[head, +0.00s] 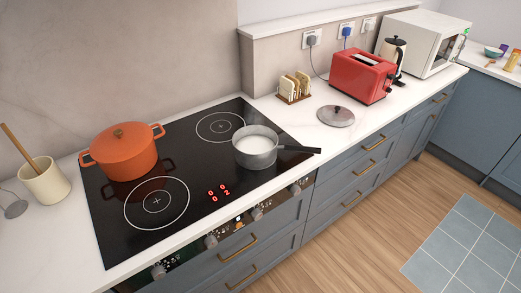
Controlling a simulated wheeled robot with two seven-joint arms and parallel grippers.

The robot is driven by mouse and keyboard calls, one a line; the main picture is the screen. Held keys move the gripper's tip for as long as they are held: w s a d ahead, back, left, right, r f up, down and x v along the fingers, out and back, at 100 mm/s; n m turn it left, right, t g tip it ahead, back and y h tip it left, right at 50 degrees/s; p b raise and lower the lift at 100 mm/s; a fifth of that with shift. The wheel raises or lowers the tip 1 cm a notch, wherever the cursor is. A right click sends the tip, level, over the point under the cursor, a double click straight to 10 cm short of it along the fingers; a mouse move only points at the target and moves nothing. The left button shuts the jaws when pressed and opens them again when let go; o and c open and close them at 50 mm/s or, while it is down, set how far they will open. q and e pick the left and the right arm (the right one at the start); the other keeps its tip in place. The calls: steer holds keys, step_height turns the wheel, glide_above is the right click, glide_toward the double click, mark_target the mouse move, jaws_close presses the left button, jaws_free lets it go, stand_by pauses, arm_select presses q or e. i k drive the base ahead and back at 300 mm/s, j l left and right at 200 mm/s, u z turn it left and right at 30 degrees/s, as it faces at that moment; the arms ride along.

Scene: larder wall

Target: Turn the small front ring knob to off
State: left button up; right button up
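The black hob (185,158) lies in the worktop, with a row of several knobs along the front panel below it: a far-left knob (159,271), a second (211,241), a third (257,214) and a far-right one (295,188). Their pointer positions are too small to read. A red display (218,192) on the glass seems to read 0, 0, 0 and, at lower right, 2. A grey saucepan (256,150) of white liquid stands at the front right of the hob and hides any ring beneath it. Neither gripper is in view.
An orange lidded pot (125,153) stands at back left of the hob. The saucepan's black handle (300,149) points right over the worktop. A loose lid (336,116), toast rack (294,88) and red toaster (362,77) stand further right.

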mark_target(256, 214)
steer(key=k+l, duration=0.15)
steer(key=l, duration=0.15)
steer(key=k+l, duration=0.15)
steer(key=l, duration=0.2)
steer(key=k+l, duration=0.15)
steer(key=l, duration=0.15)
steer(key=k+l, duration=0.2)
steer(key=l, duration=0.15)
steer(key=i+u, duration=0.05)
